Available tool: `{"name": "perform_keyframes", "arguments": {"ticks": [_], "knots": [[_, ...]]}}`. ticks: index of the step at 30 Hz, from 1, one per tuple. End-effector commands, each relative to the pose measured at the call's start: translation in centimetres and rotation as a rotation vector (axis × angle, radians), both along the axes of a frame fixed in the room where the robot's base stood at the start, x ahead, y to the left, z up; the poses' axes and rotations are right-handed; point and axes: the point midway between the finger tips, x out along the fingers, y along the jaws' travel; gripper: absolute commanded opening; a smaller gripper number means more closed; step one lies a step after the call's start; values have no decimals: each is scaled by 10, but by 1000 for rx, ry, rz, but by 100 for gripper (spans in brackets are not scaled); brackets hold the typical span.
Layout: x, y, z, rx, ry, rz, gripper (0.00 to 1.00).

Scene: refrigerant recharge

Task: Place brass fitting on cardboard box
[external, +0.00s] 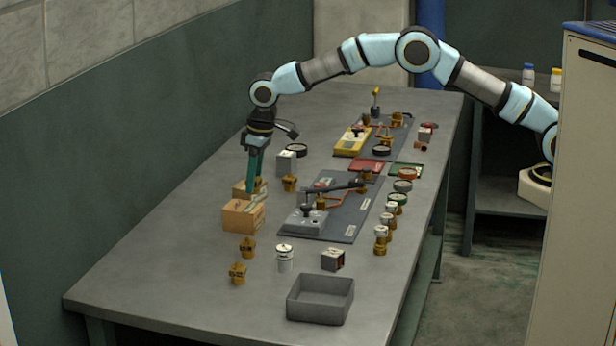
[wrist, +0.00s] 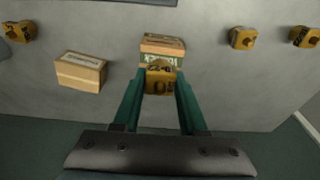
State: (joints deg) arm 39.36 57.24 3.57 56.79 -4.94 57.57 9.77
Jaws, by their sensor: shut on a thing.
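My gripper (external: 254,183) points down over the wall side of the table, its green fingers (wrist: 160,84) shut on a brass fitting (wrist: 160,77). In the wrist view the fitting overlaps the lower part of a cardboard box (wrist: 163,43) with green print. This looks like the front box (external: 241,216) in the external view, with the fingertips above its back part. I cannot tell whether the fitting touches the box. A second cardboard box (wrist: 80,72) lies to the left in the wrist view; it is partly hidden behind the fingers in the external view (external: 238,188).
Loose brass fittings (external: 247,247) (external: 237,273) stand in front of the boxes, and another (external: 289,183) stands to the right. A white cylinder (external: 284,258), an empty grey tray (external: 320,299) and a dark mat with a gauge device (external: 306,220) lie nearby. The front left table is clear.

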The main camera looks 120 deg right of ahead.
Motion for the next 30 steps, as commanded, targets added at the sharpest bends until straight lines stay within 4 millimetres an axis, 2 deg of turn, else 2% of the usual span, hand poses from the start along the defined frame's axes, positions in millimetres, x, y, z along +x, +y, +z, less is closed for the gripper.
{"name": "perform_keyframes", "arguments": {"ticks": [9,19,20,27,30], "knots": [[0,0,-34,1,1,1,0],[0,0,-39,0,0,1,0],[0,0,-39,0,0,1,43],[0,0,-38,0,0,1,70],[0,0,-38,0,0,1,72]]}}
